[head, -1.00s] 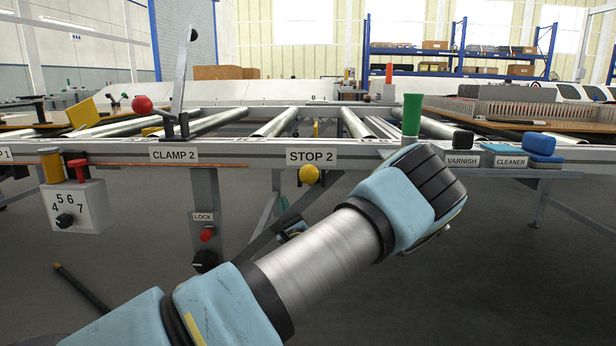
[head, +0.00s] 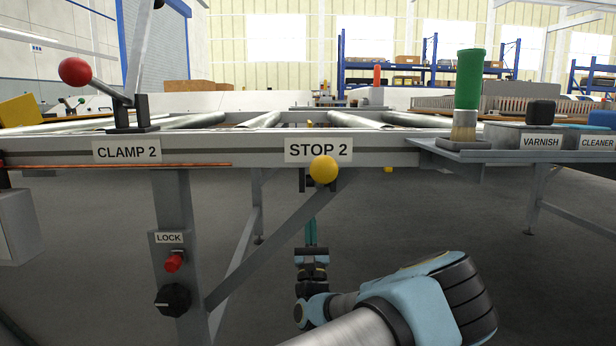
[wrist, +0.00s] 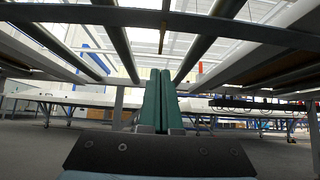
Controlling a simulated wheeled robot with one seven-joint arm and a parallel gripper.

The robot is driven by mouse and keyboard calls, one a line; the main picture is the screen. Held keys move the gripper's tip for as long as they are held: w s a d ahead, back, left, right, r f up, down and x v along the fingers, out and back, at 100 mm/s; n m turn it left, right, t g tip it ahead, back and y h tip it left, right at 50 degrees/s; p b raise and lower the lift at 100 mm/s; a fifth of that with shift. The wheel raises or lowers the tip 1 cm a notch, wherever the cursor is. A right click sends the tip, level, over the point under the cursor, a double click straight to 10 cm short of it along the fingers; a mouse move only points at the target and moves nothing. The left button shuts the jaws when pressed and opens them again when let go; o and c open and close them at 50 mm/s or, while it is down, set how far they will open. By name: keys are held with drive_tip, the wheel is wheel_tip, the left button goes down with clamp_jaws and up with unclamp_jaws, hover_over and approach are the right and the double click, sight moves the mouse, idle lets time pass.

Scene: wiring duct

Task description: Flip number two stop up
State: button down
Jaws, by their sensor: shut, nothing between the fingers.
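The STOP 2 label (head: 318,149) is on the front rail of the roller conveyor. A yellow ball knob (head: 323,169) hangs just below the label, on a dark bracket under the rail. My gripper (head: 311,222) is below and slightly behind the knob in the head view, pointing up, its green fingers together and empty. The fingertips appear near the knob's bracket, but I cannot tell whether they touch it. In the wrist view the shut green fingers (wrist: 160,75) point up towards the underside of the rollers. The knob is not clear in that view.
The CLAMP 2 lever with a red ball (head: 75,71) stands to the left on the rail. A leg carries a red LOCK switch (head: 174,262) and a black dial (head: 174,300). A diagonal brace (head: 265,245) runs near my gripper. A shelf at right holds a green-handled brush (head: 469,80).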

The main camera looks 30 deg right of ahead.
drive_tip(key=s+a+r+b+x, duration=0.1)
drive_tip(key=b+x, duration=0.3)
drive_tip(key=x, duration=0.8)
drive_tip(key=shift+s+r+b, duration=0.2)
drive_tip(key=shift+r+b, duration=0.2)
drive_tip(key=shift+r, duration=0.45)
drive_tip(key=shift+d, duration=0.15)
